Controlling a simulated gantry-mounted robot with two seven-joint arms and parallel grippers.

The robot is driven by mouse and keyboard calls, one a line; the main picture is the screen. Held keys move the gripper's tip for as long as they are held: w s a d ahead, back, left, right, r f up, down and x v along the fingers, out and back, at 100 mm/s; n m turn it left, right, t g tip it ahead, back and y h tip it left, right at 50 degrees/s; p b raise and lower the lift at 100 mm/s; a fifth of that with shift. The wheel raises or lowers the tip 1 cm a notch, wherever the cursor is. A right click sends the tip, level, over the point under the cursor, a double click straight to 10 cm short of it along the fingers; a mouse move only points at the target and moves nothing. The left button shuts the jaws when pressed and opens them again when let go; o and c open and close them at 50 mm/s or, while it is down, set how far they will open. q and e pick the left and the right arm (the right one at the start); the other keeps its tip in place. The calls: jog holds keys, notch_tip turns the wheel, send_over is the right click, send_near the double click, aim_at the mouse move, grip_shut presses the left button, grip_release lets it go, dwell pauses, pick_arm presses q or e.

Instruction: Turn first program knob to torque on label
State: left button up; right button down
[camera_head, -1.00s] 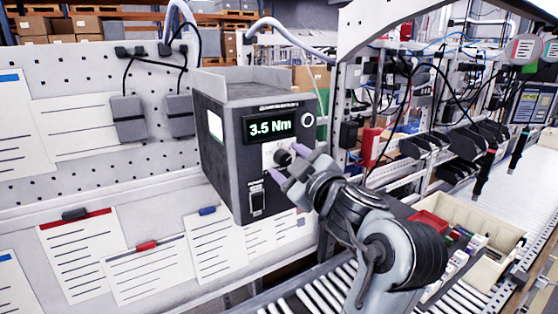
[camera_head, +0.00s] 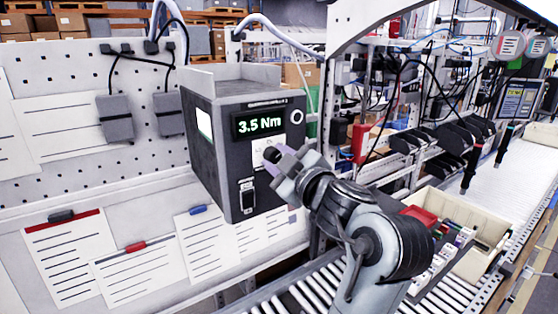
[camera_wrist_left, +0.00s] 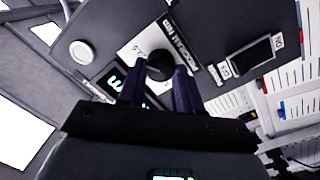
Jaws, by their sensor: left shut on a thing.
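The dark grey controller box (camera_head: 215,150) hangs at the pegboard, its green display (camera_head: 259,124) reading 3.5 Nm. Below the display is a white label panel (camera_head: 257,150) with the program knob. In the left wrist view the round black knob (camera_wrist_left: 160,66) sits on the white label (camera_wrist_left: 137,48), between the two purple-dark fingertips. My left gripper (camera_head: 273,161) is shut on the knob and hides most of it in the head view. The printed label words are too small or blurred to read fully. My right gripper is not in view.
A black rocker switch (camera_head: 247,194) is just below the knob, and a round white-ringed button (camera_head: 297,116) is beside the display. Paper sheets (camera_head: 65,255) hang on the left. A beige bin (camera_head: 485,250) stands on the roller conveyor at right.

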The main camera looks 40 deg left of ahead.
pick_arm(q)
jog(key=n+b, duration=0.1)
jog(key=n, duration=0.2)
jog(key=shift+f+b, duration=0.2)
jog(key=shift+b, duration=0.15)
jog(key=n+b, duration=0.2)
jog(key=n, duration=0.1)
jog(key=shift+n, duration=0.4)
jog(key=n+b, duration=0.1)
jog(key=n, duration=0.2)
jog(key=shift+f+n+y, duration=0.15)
jog(key=shift+n+y, duration=0.15)
jog(key=shift+n, duration=0.1)
jog(key=n+b, duration=0.1)
jog(key=n, duration=0.2)
jog(key=shift+n+b, duration=0.4)
jog(key=n+g+b, duration=0.1)
jog(key=n, duration=0.4)
jog(key=shift+w+n, duration=0.15)
jog(key=shift+n, duration=0.15)
jog(key=shift+n+g+b, duration=0.4)
jog(key=shift+n+b, duration=0.05)
jog(key=shift+n, duration=1.95)
